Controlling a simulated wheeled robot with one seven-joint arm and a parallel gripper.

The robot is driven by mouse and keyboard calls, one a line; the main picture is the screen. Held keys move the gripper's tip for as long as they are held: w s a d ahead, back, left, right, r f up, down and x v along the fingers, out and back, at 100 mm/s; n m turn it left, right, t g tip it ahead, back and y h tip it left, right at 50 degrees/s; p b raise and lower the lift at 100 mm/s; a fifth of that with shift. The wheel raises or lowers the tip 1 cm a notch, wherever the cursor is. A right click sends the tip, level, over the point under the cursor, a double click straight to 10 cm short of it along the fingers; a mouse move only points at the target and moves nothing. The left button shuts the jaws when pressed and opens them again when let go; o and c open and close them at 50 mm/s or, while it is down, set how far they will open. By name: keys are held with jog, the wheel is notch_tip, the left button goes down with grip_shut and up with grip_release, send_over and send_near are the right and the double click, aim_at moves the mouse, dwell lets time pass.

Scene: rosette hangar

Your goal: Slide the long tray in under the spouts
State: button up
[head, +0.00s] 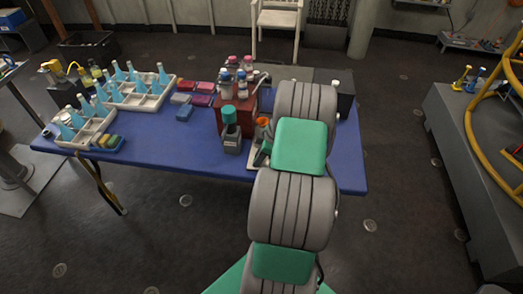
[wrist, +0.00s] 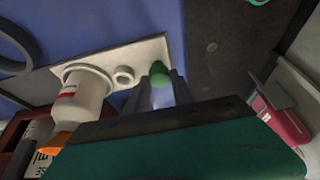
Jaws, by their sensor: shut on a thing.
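A long pale tray (wrist: 148,52) lies on the blue table in the wrist view. A white bottle (wrist: 82,95) with a red-marked label and a small pale ring (wrist: 124,76) are on it. My gripper (wrist: 158,84) is shut on a green knob (wrist: 158,71) at the tray's near edge. In the head view my arm hides most of the gripper and tray. A red stand (head: 238,113) with several bottles is just left of my arm. I cannot make out which parts are the spouts. An orange tip (wrist: 55,146) shows in the wrist view.
The blue table (head: 180,150) has bare surface along its front. Two pale crates (head: 150,100) of blue bottles are at the left. Coloured blocks (head: 195,98) lie in the middle.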

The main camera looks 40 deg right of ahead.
aim_at(262, 122)
jog(key=shift+w+d+f+b, duration=0.1)
jog(key=shift+w+d+b, duration=0.55)
jog(key=shift+d+b, duration=0.15)
jog(key=shift+w+d+b, duration=0.6)
jog(key=shift+w+d, duration=0.4)
jog(key=shift+d, duration=0.3)
jog(key=shift+w+d+b, duration=0.55)
jog(key=shift+w+d, duration=0.4)
jog(key=shift+d, duration=0.3)
jog(key=shift+w+d+r, duration=0.2)
jog(key=shift+w+d, duration=0.85)
jog(key=shift+d, duration=0.3)
jog(key=shift+w+d+p, duration=0.65)
jog(key=shift+d+p, duration=0.05)
jog(key=shift+d, duration=0.1)
jog(key=o, duration=1)
jog(key=shift+f, duration=0.1)
jog(key=shift+r+p, duration=2.2)
jog(key=shift+r, duration=1.3)
